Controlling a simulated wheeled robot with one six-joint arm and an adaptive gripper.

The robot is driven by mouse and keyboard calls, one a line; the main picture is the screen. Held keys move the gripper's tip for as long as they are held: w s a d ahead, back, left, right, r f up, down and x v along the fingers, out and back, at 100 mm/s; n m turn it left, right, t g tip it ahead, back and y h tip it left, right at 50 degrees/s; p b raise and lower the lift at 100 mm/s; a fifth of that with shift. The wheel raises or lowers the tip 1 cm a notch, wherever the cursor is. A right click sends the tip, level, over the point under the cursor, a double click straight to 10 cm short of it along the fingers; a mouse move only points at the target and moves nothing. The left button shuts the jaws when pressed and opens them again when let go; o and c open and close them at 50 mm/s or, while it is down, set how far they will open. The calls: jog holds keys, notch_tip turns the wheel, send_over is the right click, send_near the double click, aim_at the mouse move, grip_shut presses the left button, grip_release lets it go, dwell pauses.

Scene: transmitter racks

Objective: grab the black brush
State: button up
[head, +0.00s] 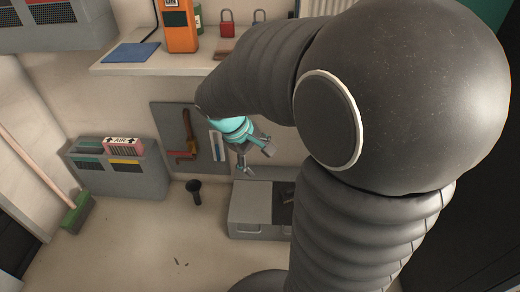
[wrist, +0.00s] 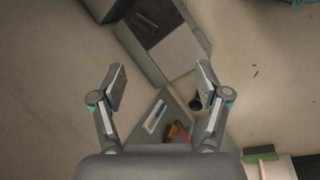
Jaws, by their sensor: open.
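A small dark object that may be the black brush lies on the dark part of the grey box's top, in the wrist view (wrist: 145,24) at the top. In the head view that dark area (head: 284,196) is partly hidden by my arm, and its details are too small to tell. The grey box (head: 250,203) stands on the floor against the wall; it also shows in the wrist view (wrist: 181,50). My gripper (head: 257,161) is open and empty above the box's back left side. Its spread fingers frame the wrist view (wrist: 162,83), apart from the dark object.
A black flared object (head: 194,192) stands on the floor left of the box. A tool board (head: 172,125) leans at the wall. A grey bin (head: 145,182) and a green broom (head: 77,212) are at left. A shelf (head: 130,68) is above. Front floor is mostly clear.

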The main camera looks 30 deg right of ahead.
jog(key=w+d+f+n+g+h, duration=0.2)
jog(key=w+d+f+n, duration=0.15)
jog(key=f, duration=0.35)
jog(key=w+d+f+n+g+h, duration=0.1)
jog(key=w+d+f+n+h, duration=0.15)
jog(key=w+f, duration=0.4)
jog(key=w+d+f+n+h, duration=0.1)
jog(key=d+f+n+h, duration=0.2)
jog(key=f, duration=0.9)
jog(key=n+t, duration=0.1)
jog(key=n, duration=0.2)
send_near(285, 192)
jog(key=shift+s+d+f+h, duration=0.15)
jog(key=shift+d+f+h, duration=0.1)
jog(key=shift+d, duration=0.25)
jog(key=shift+s+d+f+h, duration=0.1)
jog(key=shift+d+f+h, duration=0.15)
jog(key=shift+d, duration=0.25)
jog(key=shift+d+f, duration=0.15)
jog(key=shift+f, duration=0.15)
jog(key=x, duration=0.8)
jog(key=shift+s+f+p, duration=0.1)
jog(key=shift+p, duration=0.2)
jog(key=shift+x, duration=2.8)
jog(key=c, duration=1.4)
jog(key=shift+r+p, duration=0.25)
jog(key=shift+p, duration=0.05)
